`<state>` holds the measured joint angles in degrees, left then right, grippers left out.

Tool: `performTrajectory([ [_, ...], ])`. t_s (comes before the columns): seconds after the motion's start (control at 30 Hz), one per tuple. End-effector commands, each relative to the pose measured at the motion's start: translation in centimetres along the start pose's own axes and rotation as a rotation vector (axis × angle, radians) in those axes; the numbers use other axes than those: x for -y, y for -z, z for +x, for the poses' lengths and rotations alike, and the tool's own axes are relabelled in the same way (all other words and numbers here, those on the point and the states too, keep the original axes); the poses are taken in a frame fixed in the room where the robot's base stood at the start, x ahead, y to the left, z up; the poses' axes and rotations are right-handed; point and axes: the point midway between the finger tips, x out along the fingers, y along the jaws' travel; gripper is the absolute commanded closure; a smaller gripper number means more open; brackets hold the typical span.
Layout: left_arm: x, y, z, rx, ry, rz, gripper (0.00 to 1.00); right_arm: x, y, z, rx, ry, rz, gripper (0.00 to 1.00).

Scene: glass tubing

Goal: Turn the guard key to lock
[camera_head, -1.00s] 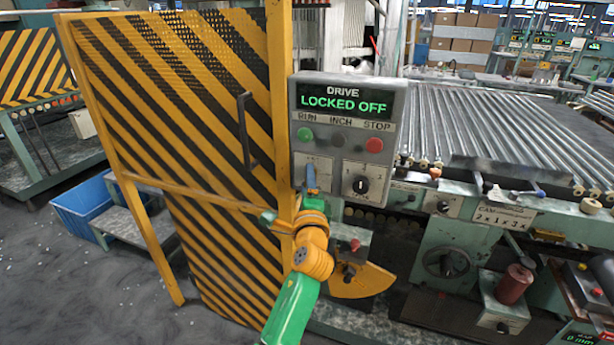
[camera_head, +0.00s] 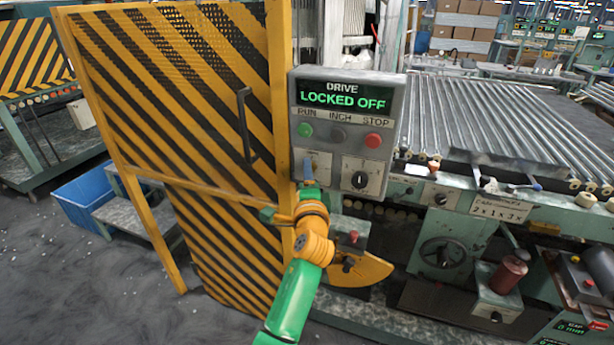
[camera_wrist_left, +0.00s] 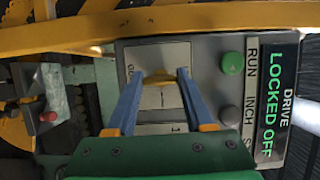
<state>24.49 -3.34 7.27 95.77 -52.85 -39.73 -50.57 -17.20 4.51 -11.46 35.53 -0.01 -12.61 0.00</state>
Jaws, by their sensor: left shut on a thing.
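The grey drive panel (camera_head: 345,152) stands right of the striped guard door, its green display (camera_head: 343,100) reading LOCKED OFF. My left gripper (camera_head: 309,166) reaches up from below to the panel's lower left, under the RUN button. In the left wrist view its two blue fingers (camera_wrist_left: 159,80) close around a small yellowish key (camera_wrist_left: 158,79) in front of a pale label plate. The gripper hides the key in the head view. The key's exact angle is hard to tell. My right gripper is not in view.
The yellow-and-black guard door (camera_head: 190,140) with a dark handle (camera_head: 246,125) is close left of my arm. A black selector knob (camera_head: 360,180) sits just right of the gripper. Green RUN (camera_head: 305,130) and red STOP (camera_head: 373,140) buttons are above. A roller conveyor (camera_head: 500,120) extends right.

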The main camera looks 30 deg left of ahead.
Motion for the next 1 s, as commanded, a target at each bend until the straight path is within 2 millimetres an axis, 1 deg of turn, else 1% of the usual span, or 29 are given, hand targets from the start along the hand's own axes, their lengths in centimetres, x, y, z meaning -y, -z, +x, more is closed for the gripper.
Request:
performTrajectory([
  [0.03, 0.1, 0.1, 0.0, -0.002, 0.001, -0.004, 0.42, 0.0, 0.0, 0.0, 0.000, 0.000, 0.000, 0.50],
  [0.07, 0.1, 0.1, 0.0, -0.002, 0.001, -0.003, 0.34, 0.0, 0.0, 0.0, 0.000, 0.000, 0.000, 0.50],
  [0.1, 0.1, 0.1, 0.0, -0.002, 0.001, -0.003, 0.23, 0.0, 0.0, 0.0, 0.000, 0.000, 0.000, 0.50],
  [0.13, 0.1, 0.1, 0.0, -0.002, 0.001, -0.003, 0.18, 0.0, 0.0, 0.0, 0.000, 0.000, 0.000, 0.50],
  [0.43, 0.0, 0.0, -0.2, -0.001, 0.001, -0.001, 0.18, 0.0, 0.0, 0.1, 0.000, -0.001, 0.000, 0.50],
  [0.47, 0.0, 0.1, -0.6, -0.002, 0.002, -0.002, 0.18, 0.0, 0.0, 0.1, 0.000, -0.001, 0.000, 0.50],
  [0.7, -0.2, 0.1, -5.5, -0.003, 0.000, -0.004, 0.18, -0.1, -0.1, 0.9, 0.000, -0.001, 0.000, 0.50],
  [0.73, -0.2, 0.1, -5.9, -0.003, 0.001, -0.003, 0.18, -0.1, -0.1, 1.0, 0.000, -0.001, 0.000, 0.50],
  [0.83, -0.1, 0.1, -6.9, -0.002, 0.000, -0.001, 0.18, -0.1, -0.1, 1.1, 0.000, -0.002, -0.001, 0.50],
  [1.0, 0.0, 0.1, -7.1, -0.001, 0.001, -0.001, 0.18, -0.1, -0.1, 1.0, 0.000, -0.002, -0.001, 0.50],
])
